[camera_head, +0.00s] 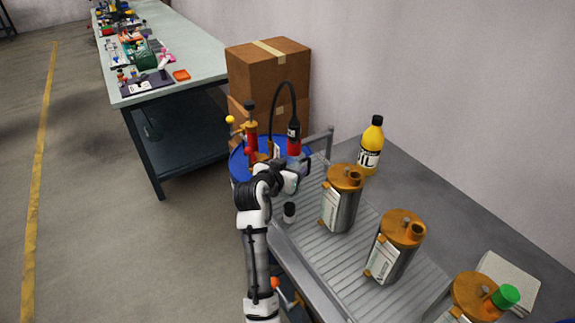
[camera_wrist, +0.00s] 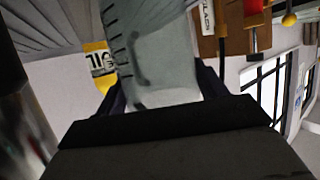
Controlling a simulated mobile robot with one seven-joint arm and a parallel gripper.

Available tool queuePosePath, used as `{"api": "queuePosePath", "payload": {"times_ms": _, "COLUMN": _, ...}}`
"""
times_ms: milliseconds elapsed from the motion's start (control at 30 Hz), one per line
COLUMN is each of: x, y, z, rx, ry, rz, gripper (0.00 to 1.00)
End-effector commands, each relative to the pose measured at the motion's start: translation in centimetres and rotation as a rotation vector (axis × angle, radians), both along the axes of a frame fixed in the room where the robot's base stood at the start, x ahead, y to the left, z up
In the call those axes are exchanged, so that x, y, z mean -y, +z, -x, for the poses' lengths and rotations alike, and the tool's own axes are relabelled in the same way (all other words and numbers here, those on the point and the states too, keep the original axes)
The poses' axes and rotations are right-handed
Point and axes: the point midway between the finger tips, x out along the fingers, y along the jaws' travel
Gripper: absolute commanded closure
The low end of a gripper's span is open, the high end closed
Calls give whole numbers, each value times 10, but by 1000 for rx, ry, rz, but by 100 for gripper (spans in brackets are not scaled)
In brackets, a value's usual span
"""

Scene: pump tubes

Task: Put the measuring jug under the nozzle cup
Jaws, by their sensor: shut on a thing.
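The measuring jug (camera_wrist: 150,45) is a clear grey vessel with dark scale marks, and it fills the middle of the wrist view. My gripper (camera_wrist: 162,92) is shut on it, with one dark finger on each side. In the head view my gripper (camera_head: 289,181) is beside the blue drum at the end of the metal rack, and the jug there is small and hard to make out. The nozzle cup (camera_head: 294,146) appears as a red and black piece on the end of a black hose, close above my gripper. Whether the jug is directly under it I cannot tell.
A blue drum (camera_head: 237,168) carries a red pump (camera_head: 251,135). Several steel canisters with orange tops, one here (camera_head: 342,205), stand on the ridged rack. A yellow oil bottle (camera_head: 370,150) stands behind. Cardboard boxes (camera_head: 266,75) are stacked behind the drum. Floor at left is clear.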

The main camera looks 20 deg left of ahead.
Motion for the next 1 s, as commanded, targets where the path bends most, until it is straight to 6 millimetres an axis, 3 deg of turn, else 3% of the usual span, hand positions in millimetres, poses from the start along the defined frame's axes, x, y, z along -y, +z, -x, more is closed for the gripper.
{"api": "queuePosePath", "payload": {"times_ms": 367, "x": 0, "y": -6, "z": 0, "rx": 1, "ry": -1, "rz": 0, "gripper": 56}}
{"api": "queuePosePath", "payload": {"times_ms": 400, "x": 0, "y": -4, "z": 0, "rx": 1, "ry": 0, "rz": -1, "gripper": 25}}
{"api": "queuePosePath", "payload": {"times_ms": 533, "x": 0, "y": -4, "z": 0, "rx": 0, "ry": 0, "rz": -1, "gripper": 8}}
{"api": "queuePosePath", "payload": {"times_ms": 900, "x": -1, "y": 2, "z": 0, "rx": 1, "ry": 0, "rz": -1, "gripper": 7}}
{"api": "queuePosePath", "payload": {"times_ms": 1000, "x": -2, "y": 3, "z": 12, "rx": 3, "ry": 1, "rz": 0, "gripper": 7}}
